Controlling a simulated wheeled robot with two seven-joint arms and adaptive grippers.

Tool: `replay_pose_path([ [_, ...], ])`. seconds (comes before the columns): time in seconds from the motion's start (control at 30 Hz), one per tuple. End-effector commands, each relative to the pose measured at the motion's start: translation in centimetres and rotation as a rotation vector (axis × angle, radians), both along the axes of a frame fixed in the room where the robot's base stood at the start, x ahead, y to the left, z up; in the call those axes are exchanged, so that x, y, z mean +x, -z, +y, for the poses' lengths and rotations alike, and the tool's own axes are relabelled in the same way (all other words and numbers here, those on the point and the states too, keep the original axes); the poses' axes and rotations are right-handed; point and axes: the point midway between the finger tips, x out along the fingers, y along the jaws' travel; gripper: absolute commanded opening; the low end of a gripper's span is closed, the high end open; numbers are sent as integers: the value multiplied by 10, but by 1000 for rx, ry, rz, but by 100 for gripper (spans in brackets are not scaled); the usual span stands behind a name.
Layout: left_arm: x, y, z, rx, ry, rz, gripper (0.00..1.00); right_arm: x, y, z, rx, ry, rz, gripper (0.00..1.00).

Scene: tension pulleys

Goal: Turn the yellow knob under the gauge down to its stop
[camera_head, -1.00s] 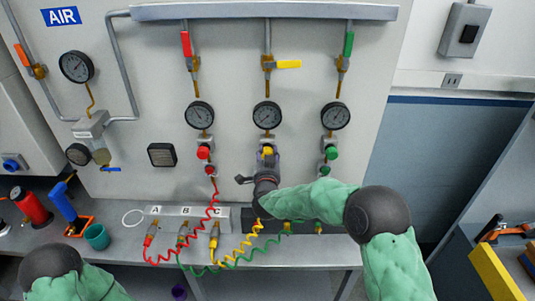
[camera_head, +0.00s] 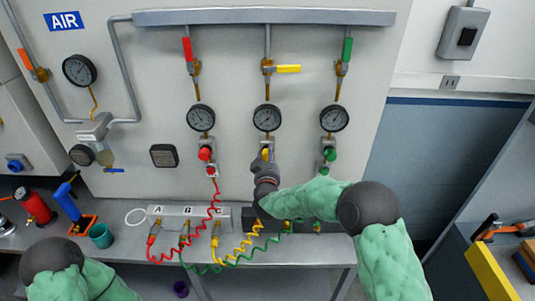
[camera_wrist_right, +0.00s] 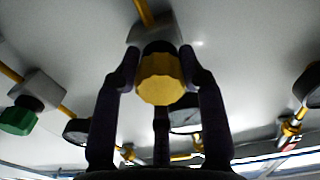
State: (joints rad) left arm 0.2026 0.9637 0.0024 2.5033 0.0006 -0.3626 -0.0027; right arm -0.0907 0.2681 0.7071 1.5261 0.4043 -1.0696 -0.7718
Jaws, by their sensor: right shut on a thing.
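The yellow knob (camera_head: 266,154) is under the middle gauge (camera_head: 267,117) on the wall panel. In the right wrist view the yellow knob (camera_wrist_right: 161,80) sits between my fingers, with its faceted end facing the camera. My right gripper (camera_head: 265,160) is at the knob from below, its fingers shut on the knob's sides; it also shows in the right wrist view (camera_wrist_right: 160,72). In the head view the fingers and hand hide part of the knob and the parts below it. My left arm shows at the lower left, but its gripper is out of frame.
A red knob (camera_head: 205,154) and a green knob (camera_head: 329,154) sit on either side. Below are the grey block marked A, B, C (camera_head: 172,211) and coiled red, yellow and green hoses. A yellow lever valve (camera_head: 288,69) is above the middle gauge.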

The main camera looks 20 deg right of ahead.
Motion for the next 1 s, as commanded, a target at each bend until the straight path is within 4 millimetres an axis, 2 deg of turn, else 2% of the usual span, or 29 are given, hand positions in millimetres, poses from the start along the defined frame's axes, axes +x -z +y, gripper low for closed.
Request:
replay_pose_path([
  [0.33,0,-5,0,0,0,0,40,-1,5,1,-114,-3,43,9],
  [0.83,0,-6,0,0,0,0,40,-1,6,2,-128,-4,49,9],
  [0.87,0,-6,0,0,0,0,40,-1,7,2,-128,-4,49,47],
  [0.9,0,-6,0,0,0,0,40,-1,7,2,-128,-4,49,58],
  [0.93,0,-6,0,0,0,0,40,-1,6,2,-129,-4,48,65],
  [1.0,0,-6,0,0,0,0,40,-1,5,1,-128,-3,47,65],
])
